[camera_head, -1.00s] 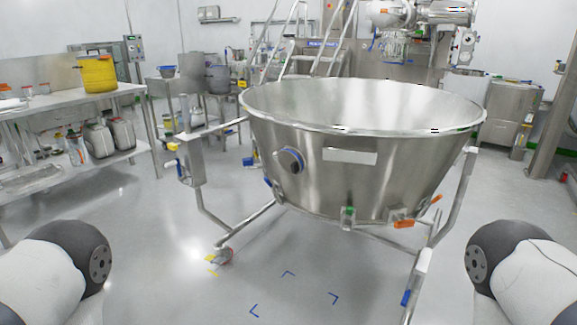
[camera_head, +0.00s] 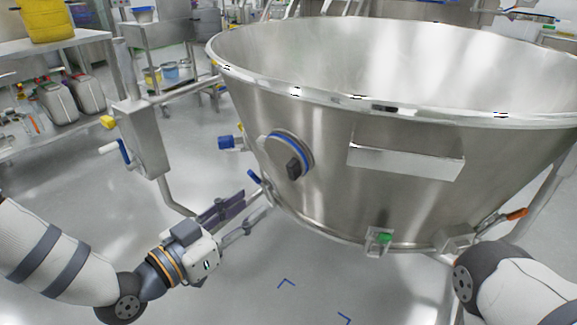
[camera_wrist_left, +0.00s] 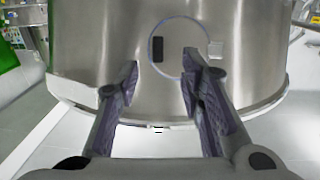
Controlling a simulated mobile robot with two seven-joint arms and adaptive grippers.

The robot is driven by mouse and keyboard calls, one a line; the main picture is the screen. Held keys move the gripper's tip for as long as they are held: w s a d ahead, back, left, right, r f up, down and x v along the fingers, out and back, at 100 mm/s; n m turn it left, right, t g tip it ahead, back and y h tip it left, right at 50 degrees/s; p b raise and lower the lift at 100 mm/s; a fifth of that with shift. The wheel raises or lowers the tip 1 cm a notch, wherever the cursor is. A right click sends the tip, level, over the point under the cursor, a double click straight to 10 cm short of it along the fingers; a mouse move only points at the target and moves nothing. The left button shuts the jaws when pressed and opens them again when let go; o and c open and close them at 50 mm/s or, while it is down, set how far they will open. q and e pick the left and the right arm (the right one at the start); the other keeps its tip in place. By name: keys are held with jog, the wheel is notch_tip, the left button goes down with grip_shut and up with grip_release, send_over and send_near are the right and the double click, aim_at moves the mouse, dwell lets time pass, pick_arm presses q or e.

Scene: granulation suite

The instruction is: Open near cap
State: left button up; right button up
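The near cap (camera_head: 301,146) is a round disc with a blue ring and a dark handle on the side of the large steel bowl (camera_head: 330,205). It looks closed against the wall. It also shows in the left wrist view as a thin-rimmed disc (camera_wrist_left: 183,64) with the dark handle at its left. My left gripper (camera_head: 256,201) is open and empty, below and left of the cap in the head view. In the left wrist view its fingers (camera_wrist_left: 160,70) are spread, with the cap beyond and above the gap. My right gripper is out of view.
A steel box (camera_head: 138,138) with a blue-and-white handle stands left of the bowl on its frame. A blue fitting (camera_head: 228,142) projects at the bowl's left. A green-topped latch (camera_head: 380,240) and an orange handle (camera_head: 516,213) are at the lower rim. Floor at front is clear.

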aim_at(290, 175)
pick_arm(q)
jog(key=x, duration=0.7)
jog(key=r+b+x, duration=0.1)
jog(key=x, duration=0.3)
jog(key=shift+w+d, duration=0.1)
jog(key=shift+d, duration=0.2)
grip_shut()
